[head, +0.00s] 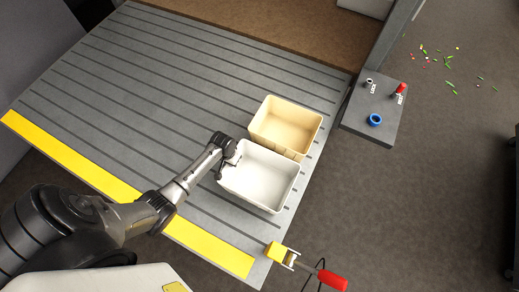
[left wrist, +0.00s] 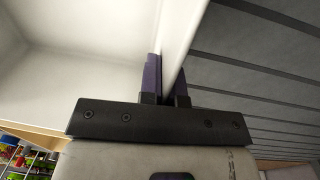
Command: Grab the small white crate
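The small white crate (head: 262,180) stands empty on the grey grooved platform near its right edge. My left gripper (head: 229,155) is at the crate's left wall in the head view. In the left wrist view the dark fingers of this gripper (left wrist: 168,76) straddle the white crate wall (left wrist: 182,30), one finger inside and one outside. They look closed on the wall, with little or no gap showing. My right gripper is in neither view.
A cream crate (head: 285,126) stands right behind the white one, close against it. A grey side shelf (head: 372,112) with a blue ring (head: 375,119) is to the right. A red-handled clamp (head: 331,280) sits at the front corner. The platform's left part is clear.

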